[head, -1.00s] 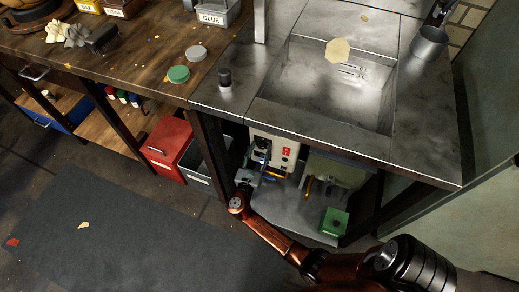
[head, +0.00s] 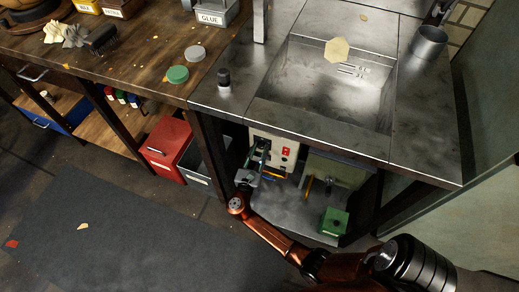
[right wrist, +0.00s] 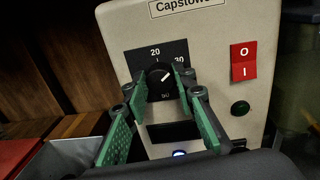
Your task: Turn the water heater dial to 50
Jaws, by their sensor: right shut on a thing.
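The cream water heater (head: 284,153) stands under the steel sink counter; it also shows close up in the right wrist view (right wrist: 215,60). Its black round dial (right wrist: 160,76) sits on a black scale plate, with 20 above it and 30 at its upper right. A lower number is partly hidden and hard to read. The dial's white pointer line slants to the upper right, between 20 and 30. My right gripper (right wrist: 158,98), with green finger pads, is shut on the dial; it also shows in the head view (head: 262,166). My left gripper is not in view.
The counter (head: 310,130) overhangs the heater. A green box (head: 333,221) lies on the shelf, and red (head: 167,145) and grey (head: 203,165) bins stand left.

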